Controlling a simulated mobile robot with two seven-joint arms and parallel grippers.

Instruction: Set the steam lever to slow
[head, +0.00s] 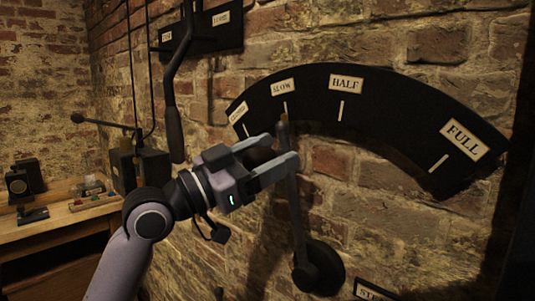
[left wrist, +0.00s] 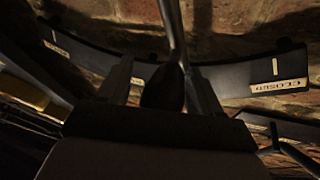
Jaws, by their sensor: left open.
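The steam lever (head: 297,215) rises from a dark round pivot on the brick wall. Its upper end points at the white mark under the SLOW label (head: 284,87) on the black curved scale (head: 395,120). The scale also bears a CLOSED label (head: 238,112) at its left end. My left gripper (head: 284,147) is open, with one finger on each side of the lever's upper part. In the left wrist view, the dark lever handle (left wrist: 165,88) stands between the two spread fingers; I cannot tell whether they touch it. My right gripper is not in view.
HALF (head: 346,84) and FULL (head: 465,139) labels lie right along the scale. Another dark lever (head: 174,132) hangs from a black plate at upper left. A wooden bench (head: 60,228) with small devices stands at left. A partly cut-off sign (head: 374,291) is at the bottom.

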